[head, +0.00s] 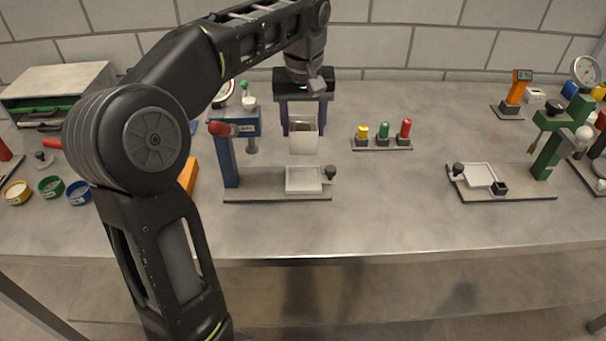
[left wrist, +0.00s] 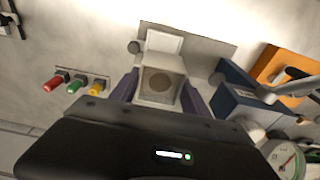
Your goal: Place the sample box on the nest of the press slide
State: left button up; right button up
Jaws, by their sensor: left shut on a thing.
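My left gripper (head: 303,128) comes down from above with purple fingers, which also show in the left wrist view (left wrist: 160,98). It is shut on the sample box (head: 304,143), a pale open box. In the left wrist view the box (left wrist: 160,85) sits between the fingers, with a round sandy patch inside. A white nest plate (head: 303,180) lies on the dark base of the blue press (head: 230,155), and shows in the left wrist view (left wrist: 165,42) beyond the box. The box hangs above and apart from the nest. My right gripper is out of view.
A black knob (head: 330,173) stands at the nest's right edge. A rack with yellow, green and red pegs (head: 383,142) is to the right. A green press (head: 548,145) with its own white plate (head: 478,176) stands farther right. The bench between is clear.

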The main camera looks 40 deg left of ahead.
aim_at(303, 148)
pick_arm(q)
notch_tip(303, 148, down, 3)
jog(key=shift+f+b, duration=0.1)
jog(key=shift+b, duration=0.8)
notch_tip(303, 148, down, 2)
jog(key=shift+f+p, duration=0.15)
jog(key=shift+p, duration=0.15)
jog(key=shift+w+f, duration=0.1)
jog(key=shift+f, duration=0.3)
jog(key=shift+f, duration=0.1)
notch_tip(303, 148, down, 4)
jog(key=shift+r, duration=0.2)
